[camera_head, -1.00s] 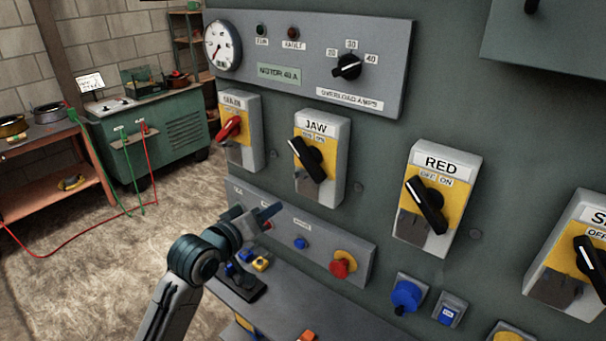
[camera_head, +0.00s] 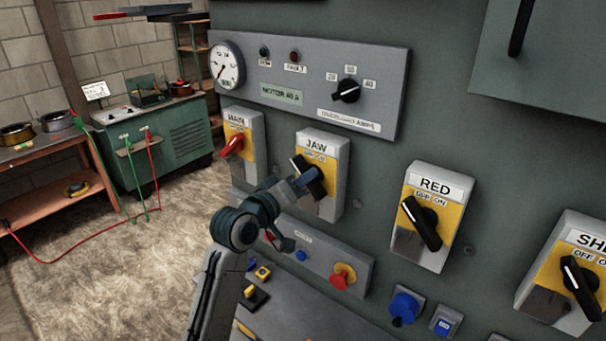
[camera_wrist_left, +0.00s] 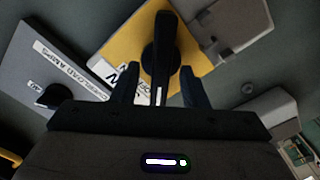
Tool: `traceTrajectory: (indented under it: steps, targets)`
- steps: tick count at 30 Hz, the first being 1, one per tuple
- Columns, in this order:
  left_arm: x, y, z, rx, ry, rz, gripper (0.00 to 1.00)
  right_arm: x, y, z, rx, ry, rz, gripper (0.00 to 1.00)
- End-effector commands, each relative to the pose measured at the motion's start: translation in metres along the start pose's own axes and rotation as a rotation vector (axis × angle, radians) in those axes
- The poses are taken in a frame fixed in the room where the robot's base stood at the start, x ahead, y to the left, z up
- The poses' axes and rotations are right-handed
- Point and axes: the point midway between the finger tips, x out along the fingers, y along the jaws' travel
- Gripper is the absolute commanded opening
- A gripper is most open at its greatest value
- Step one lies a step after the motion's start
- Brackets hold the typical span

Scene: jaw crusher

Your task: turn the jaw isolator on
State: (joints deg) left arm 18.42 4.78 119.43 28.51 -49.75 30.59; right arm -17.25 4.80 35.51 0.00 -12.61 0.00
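The jaw isolator (camera_head: 330,165) is a grey box with a yellow plate labelled JAW on the green panel. Its black handle (camera_head: 299,165) slants, upper end to the left under the OFF/ON labels; the gripper partly covers it. My left gripper (camera_head: 297,210) is in front of the box's lower part. In the left wrist view, its two dark fingers (camera_wrist_left: 157,88) stand open and apart, with the black handle (camera_wrist_left: 161,50) showing between them over the yellow plate (camera_wrist_left: 120,47). I cannot tell whether they touch it. My right gripper is not in view.
The overload panel (camera_head: 380,65) is above. Below are a red emergency button (camera_head: 341,281) on a grey strip and a blue socket (camera_head: 404,306).

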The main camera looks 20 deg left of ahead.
Motion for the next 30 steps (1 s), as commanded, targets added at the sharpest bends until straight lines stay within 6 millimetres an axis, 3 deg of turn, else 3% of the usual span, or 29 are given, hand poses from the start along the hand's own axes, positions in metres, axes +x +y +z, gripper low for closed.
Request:
traceTrajectory:
  steps: [11,18,30]
  targets:
    - [0.0078,-0.0005,0.0008,0.001,-0.001,-0.001,0.4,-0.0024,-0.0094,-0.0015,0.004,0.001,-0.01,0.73]
    - [0.0076,-0.0005,0.0007,0.001,-0.001,-0.001,0.0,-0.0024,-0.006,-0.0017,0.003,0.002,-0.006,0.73]
    - [0.0076,-0.0007,0.0012,0.064,-0.001,0.0,0.0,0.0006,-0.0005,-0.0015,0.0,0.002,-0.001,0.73]
